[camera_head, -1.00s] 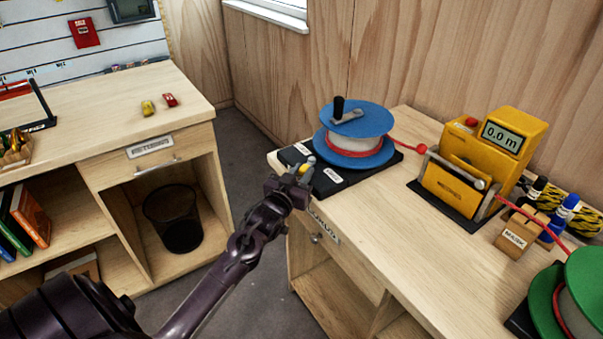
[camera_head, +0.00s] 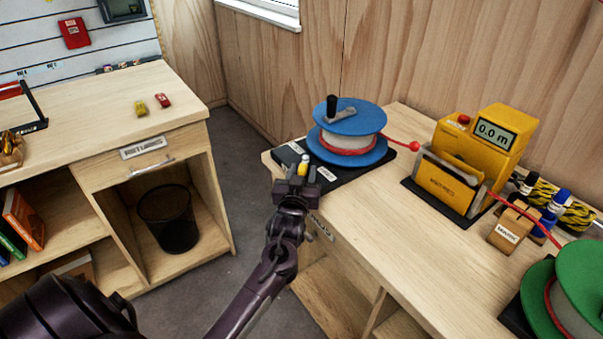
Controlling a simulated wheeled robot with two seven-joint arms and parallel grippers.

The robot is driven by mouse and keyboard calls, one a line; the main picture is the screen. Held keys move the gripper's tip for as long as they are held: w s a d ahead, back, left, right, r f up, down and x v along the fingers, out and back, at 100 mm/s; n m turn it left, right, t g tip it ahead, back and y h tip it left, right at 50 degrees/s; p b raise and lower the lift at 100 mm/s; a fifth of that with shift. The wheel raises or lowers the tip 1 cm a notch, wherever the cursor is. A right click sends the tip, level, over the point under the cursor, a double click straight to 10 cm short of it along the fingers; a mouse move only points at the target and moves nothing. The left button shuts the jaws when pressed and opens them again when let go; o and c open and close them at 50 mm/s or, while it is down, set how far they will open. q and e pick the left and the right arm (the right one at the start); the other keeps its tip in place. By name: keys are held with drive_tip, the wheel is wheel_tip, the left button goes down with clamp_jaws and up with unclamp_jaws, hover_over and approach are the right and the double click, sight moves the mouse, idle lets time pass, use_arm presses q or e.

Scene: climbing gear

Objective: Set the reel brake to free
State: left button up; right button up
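The blue reel (camera_head: 347,122) with a black crank knob stands on a black base (camera_head: 378,160) at the near left corner of the right bench. My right gripper is not in view.
A yellow meter (camera_head: 477,155) reading 0.0 m stands right of the reel, with a red line running past it to a green reel (camera_head: 580,275). A wooden block (camera_head: 510,230) and markers stand nearby. A left bench (camera_head: 90,115) lies across a floor gap.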

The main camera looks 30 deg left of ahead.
use_arm(q)
drive_tip(key=shift+o, duration=0.4)
drive_tip(key=shift+s, duration=0.1)
drive_tip(key=shift+s+d+f, duration=0.1)
drive_tip(key=shift+s+d, duration=0.05)
drive_tip(key=shift+s, duration=0.1)
drive_tip(key=v, duration=0.7)
drive_tip(key=shift+b, duration=0.45)
drive_tip(key=shift+s, duration=0.1)
